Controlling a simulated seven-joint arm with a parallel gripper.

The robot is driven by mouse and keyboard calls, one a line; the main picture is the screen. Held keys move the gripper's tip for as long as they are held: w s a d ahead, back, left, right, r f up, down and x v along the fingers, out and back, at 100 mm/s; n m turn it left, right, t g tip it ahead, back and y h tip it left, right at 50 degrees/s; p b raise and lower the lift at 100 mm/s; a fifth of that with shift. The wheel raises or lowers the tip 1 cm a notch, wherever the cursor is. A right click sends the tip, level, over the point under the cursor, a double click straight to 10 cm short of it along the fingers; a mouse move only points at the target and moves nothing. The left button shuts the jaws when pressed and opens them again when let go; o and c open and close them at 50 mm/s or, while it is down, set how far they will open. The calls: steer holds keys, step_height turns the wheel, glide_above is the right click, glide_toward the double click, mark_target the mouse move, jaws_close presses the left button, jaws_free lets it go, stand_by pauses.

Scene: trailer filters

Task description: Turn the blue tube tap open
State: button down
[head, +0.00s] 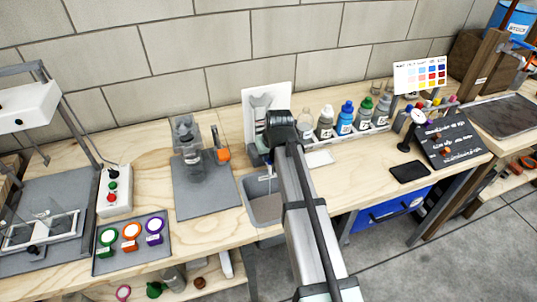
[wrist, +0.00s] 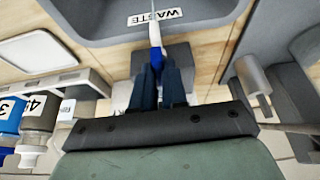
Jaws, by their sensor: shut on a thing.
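My gripper (wrist: 159,66) points toward the grey basin marked WASTE (wrist: 205,15) in the wrist view. Its two dark fingers are close together around a slim blue-and-white piece (wrist: 155,33). The blue part is at the fingertips and the white part reaches toward the basin. I cannot tell whether this piece is the blue tube tap or how it is turned, as the fingers hide part of it. In the head view my arm hides the fingers.
The basin (head: 266,211) is set in the bench. A clear vessel with an orange part (head: 223,156) stands on a grey mat to its left. Several bottles, one blue-capped (head: 346,119), stand at the right. A grey cylinder (wrist: 254,75) is near my gripper.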

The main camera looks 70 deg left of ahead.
steer(key=c, duration=1.2)
jaws_free()
steer(key=shift+o, duration=0.2)
steer(key=v, duration=1.4)
steer(key=shift+w+f, duration=0.1)
